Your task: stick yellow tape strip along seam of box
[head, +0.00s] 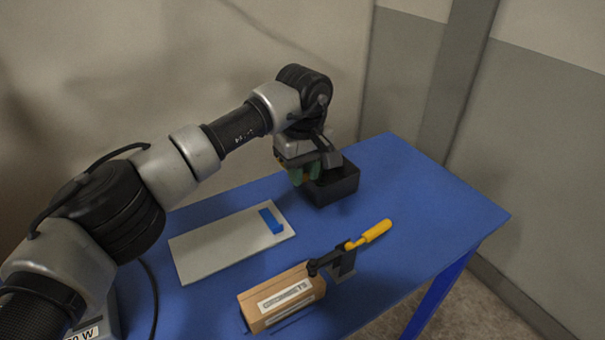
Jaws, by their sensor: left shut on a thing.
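I cannot make out a separate yellow tape strip on the box or table. My right gripper is not in view.
A white board (215,248) with a blue strip (271,220) lies left of centre on the blue table (425,200). The table's right side is clear.

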